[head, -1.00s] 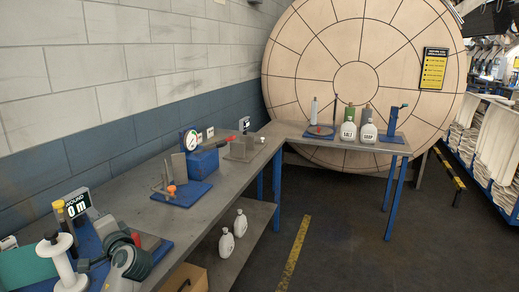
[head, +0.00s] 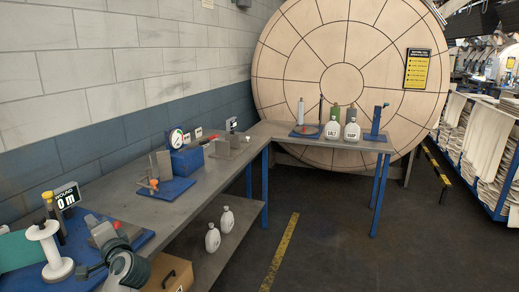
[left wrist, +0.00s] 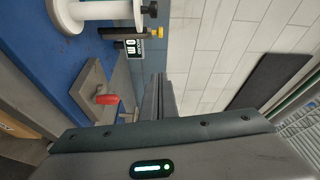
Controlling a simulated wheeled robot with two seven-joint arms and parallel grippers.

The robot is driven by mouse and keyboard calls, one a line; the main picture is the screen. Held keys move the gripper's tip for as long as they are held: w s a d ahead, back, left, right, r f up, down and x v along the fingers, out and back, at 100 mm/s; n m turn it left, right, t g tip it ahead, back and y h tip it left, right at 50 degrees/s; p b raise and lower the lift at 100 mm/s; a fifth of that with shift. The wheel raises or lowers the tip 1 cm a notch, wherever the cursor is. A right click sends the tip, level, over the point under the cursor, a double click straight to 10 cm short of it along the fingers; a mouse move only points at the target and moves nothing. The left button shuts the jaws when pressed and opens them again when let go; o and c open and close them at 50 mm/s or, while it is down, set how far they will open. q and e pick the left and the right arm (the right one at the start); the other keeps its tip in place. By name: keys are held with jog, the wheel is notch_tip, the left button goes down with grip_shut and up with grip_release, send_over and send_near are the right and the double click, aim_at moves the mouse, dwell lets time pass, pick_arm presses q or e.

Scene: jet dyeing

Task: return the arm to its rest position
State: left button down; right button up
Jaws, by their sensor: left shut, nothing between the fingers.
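My right gripper is in neither view.
A white spool (head: 46,250), a counter display (head: 67,195) and a grey block with a red handle (head: 102,233) stand close to my left gripper. A cardboard box (head: 172,275) sits below the bench. The floor (head: 330,240) to the right is clear.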

pick_arm(q)
jog(key=s+d+f+n+g+h, duration=0.15)
jog(key=s+d+f+h, duration=0.3)
jog(key=s+f, duration=0.65)
jog(key=s+d+f+g+h, duration=0.25)
jog(key=s+d+f, duration=0.35)
jog(key=f, duration=0.9)
jog(key=s+d+f+n+g+h, duration=0.1)
jog(key=s+d+f+h, duration=0.15)
jog(key=s+d, duration=0.45)
jog(key=s+d+f+n+g+h, duration=0.1)
jog(key=s+d+f+g+h, duration=0.15)
jog(key=s, duration=0.85)
jog(key=s+d+f+n+g+h, duration=0.1)
jog(key=s+d+f+h, duration=0.2)
jog(key=s, duration=0.6)
notch_tip(320, 180, down, 30)
jog(key=s+d, duration=0.1)
jog(key=s, duration=0.1)
jog(key=s+a+f+g+y, duration=0.1)
jog(key=s+a+f+g, duration=0.1)
jog(key=s+f, duration=1.4)
jog(key=shift+s+a+f+m+b, duration=0.3)
jog(key=shift+s+a+f+m, duration=0.1)
jog(key=shift+s, duration=0.5)
jog(key=shift+s, duration=0.1)
